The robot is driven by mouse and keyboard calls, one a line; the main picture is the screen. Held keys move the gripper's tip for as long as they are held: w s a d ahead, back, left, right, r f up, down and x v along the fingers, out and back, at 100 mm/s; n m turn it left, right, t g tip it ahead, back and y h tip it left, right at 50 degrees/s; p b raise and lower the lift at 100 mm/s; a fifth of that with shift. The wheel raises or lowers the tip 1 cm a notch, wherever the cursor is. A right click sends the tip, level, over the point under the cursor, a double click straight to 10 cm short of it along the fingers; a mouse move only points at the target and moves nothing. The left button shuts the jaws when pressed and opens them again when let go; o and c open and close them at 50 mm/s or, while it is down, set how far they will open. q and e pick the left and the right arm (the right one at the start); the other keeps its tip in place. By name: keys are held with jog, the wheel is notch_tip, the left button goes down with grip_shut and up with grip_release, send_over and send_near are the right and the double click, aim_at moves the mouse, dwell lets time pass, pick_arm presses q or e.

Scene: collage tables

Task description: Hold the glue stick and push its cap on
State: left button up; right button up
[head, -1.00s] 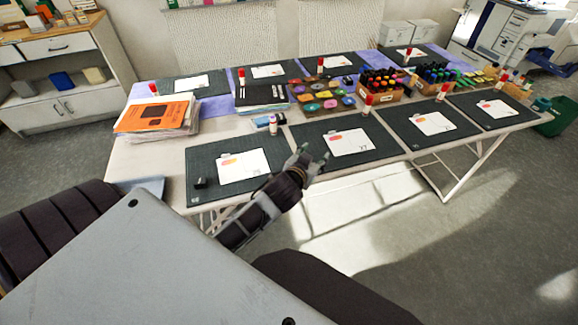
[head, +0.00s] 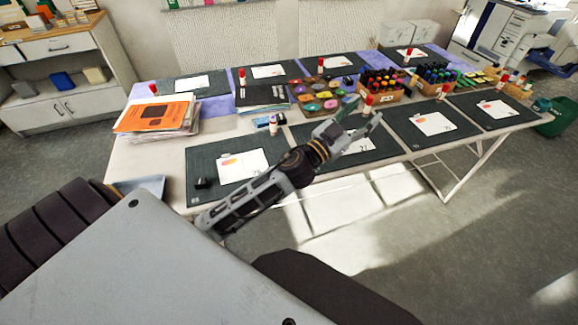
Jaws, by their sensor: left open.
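Several upright white glue sticks with red caps stand about the table, one at the middle (head: 368,105) and another to its right (head: 443,91). A white tube (head: 273,127) stands upright behind the near-left mats; its top shows no clear red cap. I cannot tell which glue stick is the task's one, and I make out no loose cap. My left gripper (head: 363,112) is open and empty, its fingers spread above the near middle mat, close to the middle red-capped stick in the picture. I cannot tell whether it touches it. My right gripper is out of view.
Dark mats with white cards cover the table, such as the near-left mat (head: 203,161). A small black object (head: 202,183) lies on it. A paper stack (head: 157,116) is at left. Paint pots (head: 322,97) and marker boxes (head: 396,95) fill the middle.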

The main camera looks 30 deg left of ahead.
pick_arm(q)
jog(key=s+d+m+g+h, duration=0.3)
jog(key=d+m+g+h, duration=0.6)
jog(key=m+h, duration=0.15)
notch_tip(320, 180, down, 9)
jog(key=s+a+m+g+y, duration=0.2)
jog(key=m+g+y, duration=0.25)
jog(key=g, duration=0.35)
jog(key=w+a+f+n+g+y, duration=0.1)
jog(key=a+f+n+g+y, duration=0.15)
jog(key=a+y, duration=0.75)
jog(key=w+a+f+n+g+y, duration=0.1)
jog(key=a+f+n+y, duration=0.2)
jog(key=a, duration=1.4)
jog(key=shift+n+t+y, duration=0.25)
jog(key=shift+n+y, duration=0.05)
jog(key=shift+n, duration=0.35)
jog(key=f, duration=0.7)
jog(key=shift+s+f, duration=0.1)
jog(key=shift+s, duration=0.1)
jog(key=shift+f, duration=0.5)
notch_tip(320, 180, down, 4)
jog(key=shift+d+f, duration=0.1)
jog(key=shift+f, duration=0.3)
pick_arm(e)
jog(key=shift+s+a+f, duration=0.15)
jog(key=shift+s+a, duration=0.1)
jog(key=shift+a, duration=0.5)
